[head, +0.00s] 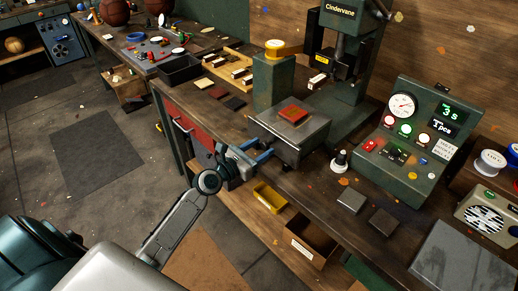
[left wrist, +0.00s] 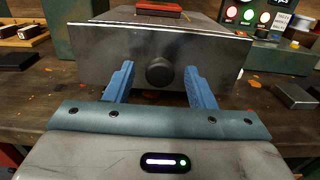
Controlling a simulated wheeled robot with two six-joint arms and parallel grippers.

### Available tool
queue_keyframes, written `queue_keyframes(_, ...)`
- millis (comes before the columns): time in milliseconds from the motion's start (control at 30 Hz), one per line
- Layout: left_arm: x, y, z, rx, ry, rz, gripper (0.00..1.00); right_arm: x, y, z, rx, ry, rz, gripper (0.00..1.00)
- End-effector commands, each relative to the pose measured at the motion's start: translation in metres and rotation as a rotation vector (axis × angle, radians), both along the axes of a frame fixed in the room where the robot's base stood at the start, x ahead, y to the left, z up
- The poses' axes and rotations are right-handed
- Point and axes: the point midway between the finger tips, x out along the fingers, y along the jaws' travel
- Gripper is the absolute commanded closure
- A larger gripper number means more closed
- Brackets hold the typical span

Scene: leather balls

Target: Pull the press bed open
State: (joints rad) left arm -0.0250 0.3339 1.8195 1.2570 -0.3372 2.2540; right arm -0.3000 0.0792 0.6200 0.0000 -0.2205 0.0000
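The press bed (head: 311,131) is a grey metal slab at the foot of the green press (head: 345,95), with a red-brown piece (head: 293,113) on top. In the left wrist view, the bed's front face (left wrist: 110,62) carries a round black knob (left wrist: 159,72) at its middle. My left gripper (head: 262,147) is in front of the bed. Its two blue fingers are open, one on each side of the knob (left wrist: 160,80), with a gap to it on both sides. The head view does not show the knob clearly. My right gripper is in neither view.
A control panel (head: 411,135) with a gauge and lit buttons stands right of the press. A dark tray (head: 180,71) and leather swatches lie to the left on the workbench. Grey blocks (head: 351,200) lie in front of the panel. A yellow bin (head: 269,197) sits below the bench edge.

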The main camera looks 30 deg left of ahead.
Motion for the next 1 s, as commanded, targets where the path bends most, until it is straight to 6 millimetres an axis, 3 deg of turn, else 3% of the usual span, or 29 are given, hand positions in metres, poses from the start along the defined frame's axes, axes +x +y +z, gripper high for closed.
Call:
queue_keyframes(233, -0.014, 0.006, -0.001, 0.003, 0.001, 0.0, 0.5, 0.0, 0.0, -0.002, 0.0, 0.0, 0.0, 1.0)
queue_keyframes(700, -0.089, 0.033, -0.002, 0.003, 0.002, -0.002, 0.5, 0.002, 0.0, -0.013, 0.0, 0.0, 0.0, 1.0)
queue_keyframes(1000, -0.102, 0.037, 0.0, 0.0, 0.0, 0.0, 0.5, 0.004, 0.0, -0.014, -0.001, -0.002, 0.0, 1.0)
